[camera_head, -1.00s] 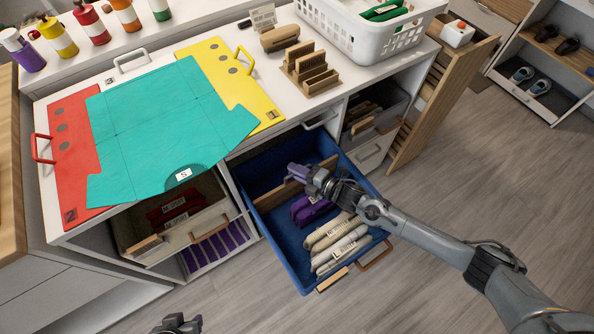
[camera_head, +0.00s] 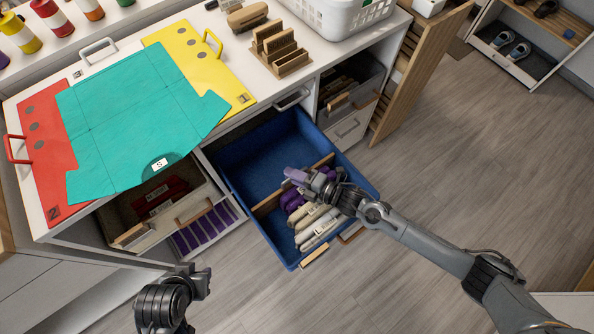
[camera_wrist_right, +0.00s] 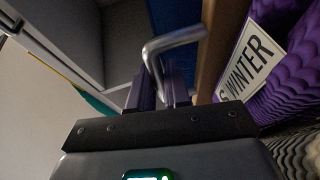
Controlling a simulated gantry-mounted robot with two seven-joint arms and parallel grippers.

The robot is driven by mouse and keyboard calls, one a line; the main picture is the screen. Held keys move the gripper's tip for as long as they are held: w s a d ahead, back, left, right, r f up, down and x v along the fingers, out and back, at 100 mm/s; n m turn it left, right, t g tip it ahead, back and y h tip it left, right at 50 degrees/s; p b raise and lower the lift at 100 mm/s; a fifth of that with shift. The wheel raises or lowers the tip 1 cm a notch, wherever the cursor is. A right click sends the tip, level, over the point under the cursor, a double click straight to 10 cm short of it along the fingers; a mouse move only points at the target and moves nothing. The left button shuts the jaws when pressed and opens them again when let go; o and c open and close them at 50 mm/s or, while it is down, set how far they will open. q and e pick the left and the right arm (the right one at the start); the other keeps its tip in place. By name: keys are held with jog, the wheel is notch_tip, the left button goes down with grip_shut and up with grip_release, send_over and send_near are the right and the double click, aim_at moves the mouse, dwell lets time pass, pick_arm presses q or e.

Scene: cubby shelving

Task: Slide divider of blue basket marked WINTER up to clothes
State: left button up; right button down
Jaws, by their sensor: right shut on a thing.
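The blue basket (camera_head: 258,160) is pulled out from the cabinet in the head view. Its wooden divider (camera_head: 268,205) crosses it, with bare blue floor behind. Folded purple clothes (camera_head: 292,201) lie right in front of the divider, with beige clothes (camera_head: 318,222) nearer the front. My right gripper (camera_head: 297,176) is shut at the divider, partly hiding it and the clothes. In the right wrist view, the fingers (camera_wrist_right: 160,88) are at a grey metal handle, beside the wooden divider (camera_wrist_right: 212,45); a WINTER tag (camera_wrist_right: 250,60) shows on the purple clothes. My left gripper (camera_head: 203,280) is low, outside the basket; its jaw gap is unclear.
A half-open drawer (camera_head: 190,215) with red and purple items is left of the basket. A grey bin (camera_head: 352,85) stands right of the basket.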

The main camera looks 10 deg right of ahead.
jog(key=c, duration=1.2)
grip_release()
jog(key=shift+o, duration=0.2)
jog(key=shift+s+d+r, duration=0.1)
jog(key=shift+s+d, duration=0.25)
jog(key=shift+d, duration=0.05)
jog(key=p+v, duration=0.3)
jog(key=v, duration=0.6)
jog(key=shift+s+d, duration=0.2)
jog(key=shift+s, duration=0.05)
jog(key=shift+r, duration=0.1)
